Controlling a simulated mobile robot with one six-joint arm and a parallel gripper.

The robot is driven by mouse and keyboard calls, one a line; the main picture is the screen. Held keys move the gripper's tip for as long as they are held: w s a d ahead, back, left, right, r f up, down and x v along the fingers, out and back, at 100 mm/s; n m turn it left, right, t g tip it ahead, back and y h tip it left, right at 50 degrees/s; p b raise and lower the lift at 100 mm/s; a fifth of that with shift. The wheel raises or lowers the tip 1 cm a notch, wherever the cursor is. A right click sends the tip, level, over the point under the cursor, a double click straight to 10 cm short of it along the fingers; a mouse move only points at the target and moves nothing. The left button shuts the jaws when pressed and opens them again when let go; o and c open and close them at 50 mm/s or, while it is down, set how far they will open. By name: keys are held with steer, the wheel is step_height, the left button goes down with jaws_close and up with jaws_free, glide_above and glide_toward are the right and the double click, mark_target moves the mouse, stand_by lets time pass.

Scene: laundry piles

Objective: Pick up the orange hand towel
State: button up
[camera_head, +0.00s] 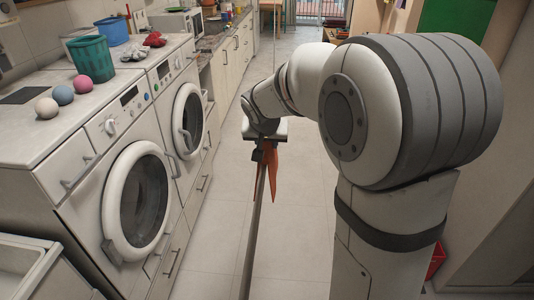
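The orange hand towel (271,174) hangs in narrow, pointed folds directly under my gripper, near the middle of the head view. Its top is bunched up against the gripper, and its lower ends hang on both sides of a thin grey rail. My gripper (262,154) points down at the rail's far visible end and appears shut on the top of the towel. The fingertips are small and partly hidden by the cloth. I cannot tell whether the towel touches the rail.
The grey rail (252,240) runs toward me from below the gripper. Two front-loading machines (75,165) stand at left, with several balls, a teal basket (93,59) and a blue bucket (112,32) on top. A red container (436,259) is at lower right. Tiled floor (300,235) is open around the rail.

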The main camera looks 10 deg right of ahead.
steer(key=shift+c, duration=1)
steer(key=shift+r, duration=0.1)
